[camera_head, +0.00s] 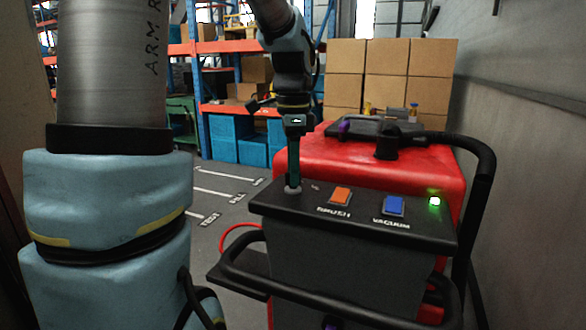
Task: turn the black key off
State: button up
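The scrubber's black control panel (350,218) carries an orange BRUSH switch (341,196), a blue VACUUM switch (394,206) and a lit green lamp (435,201). My gripper (293,184) points straight down at the panel's far left end. Its fingertips are at a small round grey fitting (292,190), touching it or just above it. I cannot make out the black key; the fingers cover that spot. The fingers look close together from this side, and I cannot tell whether they grip anything.
A red tank (315,155) with a dark lid (372,130) and a black knob (387,145) stands behind the panel. A black handlebar (340,300) runs in front and another curves up at right. Cardboard boxes (390,75) are behind. A grey wall (530,150) is close at right.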

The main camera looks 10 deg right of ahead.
grip_shut()
dwell(0.3)
jog(key=shift+n, duration=0.4)
jog(key=n+p, duration=0.1)
jog(key=n, duration=0.4)
jog(key=n+p, duration=0.1)
jog(key=n, duration=0.5)
dwell(0.5)
jog(key=shift+o, duration=0.3)
grip_release()
